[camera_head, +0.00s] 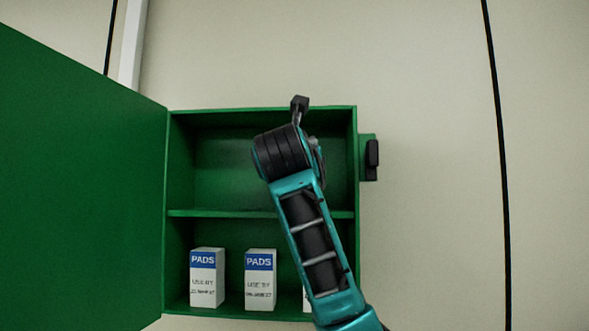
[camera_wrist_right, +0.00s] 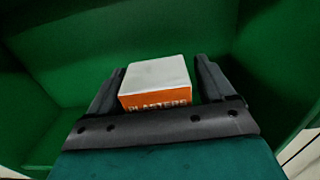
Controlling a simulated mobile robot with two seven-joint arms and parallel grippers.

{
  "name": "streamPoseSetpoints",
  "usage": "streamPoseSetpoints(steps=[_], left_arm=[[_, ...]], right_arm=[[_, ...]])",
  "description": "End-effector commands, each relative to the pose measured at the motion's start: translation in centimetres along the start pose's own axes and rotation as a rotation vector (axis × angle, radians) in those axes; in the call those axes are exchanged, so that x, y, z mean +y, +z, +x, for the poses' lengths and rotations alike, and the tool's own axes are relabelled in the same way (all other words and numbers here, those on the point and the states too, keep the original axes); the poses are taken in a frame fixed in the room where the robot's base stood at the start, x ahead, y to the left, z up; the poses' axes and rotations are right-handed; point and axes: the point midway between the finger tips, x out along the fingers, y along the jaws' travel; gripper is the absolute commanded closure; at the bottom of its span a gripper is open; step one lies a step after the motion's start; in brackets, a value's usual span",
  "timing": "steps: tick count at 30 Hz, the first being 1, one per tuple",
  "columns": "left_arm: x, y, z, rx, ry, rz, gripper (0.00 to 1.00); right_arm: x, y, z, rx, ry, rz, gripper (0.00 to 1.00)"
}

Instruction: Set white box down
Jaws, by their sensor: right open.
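The white box (camera_wrist_right: 157,76) has a plain white top and an orange front band lettered PLASTERS. In the right wrist view it stands inside green walls, between the two fingers of my right gripper (camera_wrist_right: 157,85). The fingers are open, with a gap visible on the right side of the box; contact on the left is hard to tell. In the head view my right arm reaches into the upper compartment of the green cabinet (camera_head: 262,109), and its wrist hides the box and fingers. My left gripper is not in view.
The lower compartment holds white-and-blue PADS boxes (camera_head: 207,278), one partly hidden behind my arm. A green shelf (camera_head: 225,213) divides the cabinet. The open green door (camera_head: 75,180) fills the left side. The upper compartment looks bare left of my wrist.

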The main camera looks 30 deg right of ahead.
Motion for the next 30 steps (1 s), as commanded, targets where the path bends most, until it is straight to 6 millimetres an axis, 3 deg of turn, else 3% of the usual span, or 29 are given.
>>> streamPoseSetpoints(steps=[5,18,24,30], left_arm=[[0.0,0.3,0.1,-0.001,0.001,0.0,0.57],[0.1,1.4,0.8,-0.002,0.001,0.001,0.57],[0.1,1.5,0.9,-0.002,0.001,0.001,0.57],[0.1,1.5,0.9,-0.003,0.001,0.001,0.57]], right_arm=[[0.0,0.3,-1.4,-0.004,0.001,0.0,0.18],[0.0,0.2,-10.2,-0.005,0.002,0.001,0.18],[0.0,0.3,-11.9,-0.002,0.002,0.001,0.18],[0.0,0.3,-12.1,0.0,0.0,0.0,0.18]])
